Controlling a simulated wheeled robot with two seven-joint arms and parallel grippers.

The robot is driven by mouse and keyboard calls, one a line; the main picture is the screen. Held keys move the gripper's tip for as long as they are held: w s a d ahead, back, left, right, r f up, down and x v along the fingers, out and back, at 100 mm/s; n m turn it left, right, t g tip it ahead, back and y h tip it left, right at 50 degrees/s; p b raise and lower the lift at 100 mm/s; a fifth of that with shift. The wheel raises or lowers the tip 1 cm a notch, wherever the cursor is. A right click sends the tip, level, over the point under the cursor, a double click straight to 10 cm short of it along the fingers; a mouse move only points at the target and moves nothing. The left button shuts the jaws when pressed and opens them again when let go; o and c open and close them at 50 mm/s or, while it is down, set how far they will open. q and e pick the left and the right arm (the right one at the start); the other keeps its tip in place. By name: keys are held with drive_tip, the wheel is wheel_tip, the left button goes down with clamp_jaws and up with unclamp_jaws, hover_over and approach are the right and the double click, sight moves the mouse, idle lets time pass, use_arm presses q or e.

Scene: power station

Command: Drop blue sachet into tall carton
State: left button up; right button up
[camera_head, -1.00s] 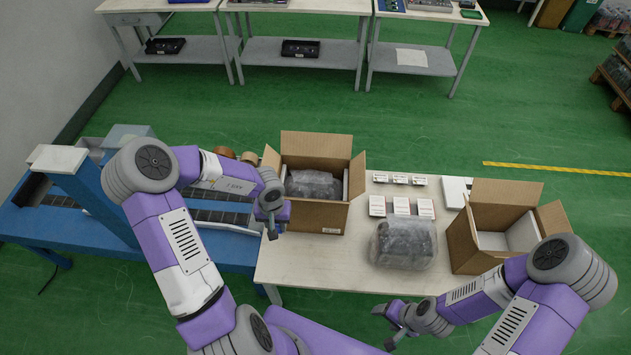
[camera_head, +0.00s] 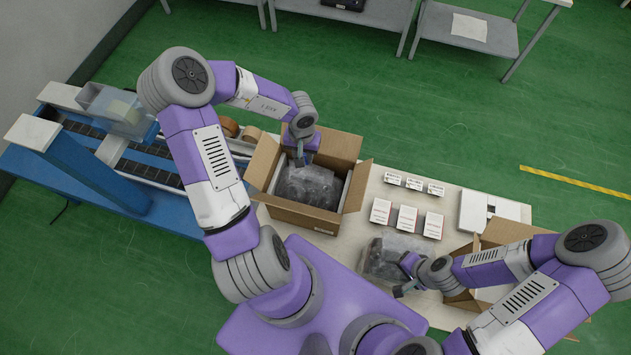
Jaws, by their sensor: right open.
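I cannot make out a blue sachet in the view. Two open cardboard cartons stand on the table: a left carton (camera_head: 303,216) holding a bubble-wrapped item (camera_head: 310,186), and a right carton (camera_head: 507,232) partly hidden by my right arm. I cannot tell which is the tall one. My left gripper (camera_head: 300,158) points down over the left carton's back part; its jaw opening is unclear. My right gripper (camera_head: 404,280) is open, beside the front right of a second bubble-wrapped package (camera_head: 383,258) on the table; whether they touch is unclear.
Several small white boxes (camera_head: 406,218) stand in two rows between the cartons. A flat white box (camera_head: 473,210) lies behind the right carton. A blue conveyor (camera_head: 133,195) with a clear bin (camera_head: 115,109) and brown tape rolls (camera_head: 228,127) are at the left.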

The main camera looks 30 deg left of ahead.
wheel_tip(320, 180, down, 8)
drive_tip(key=b, duration=0.7)
drive_tip(key=shift+f+b, duration=0.2)
drive_tip(key=shift+b, duration=0.2)
use_arm(q)
wheel_tip(320, 180, down, 6)
drive_tip(key=shift+r, duration=0.2)
drive_tip(key=o, duration=1.1)
drive_tip(key=shift+c, duration=0.2)
wheel_tip(320, 180, up, 8)
drive_tip(key=p, duration=0.4)
drive_tip(key=shift+f, duration=0.15)
use_arm(e)
wheel_tip(320, 180, up, 4)
drive_tip(key=shift+r, duration=0.15)
use_arm(q)
drive_tip(key=shift+s+f, duration=0.1)
use_arm(e)
drive_tip(key=shift+s, duration=0.1)
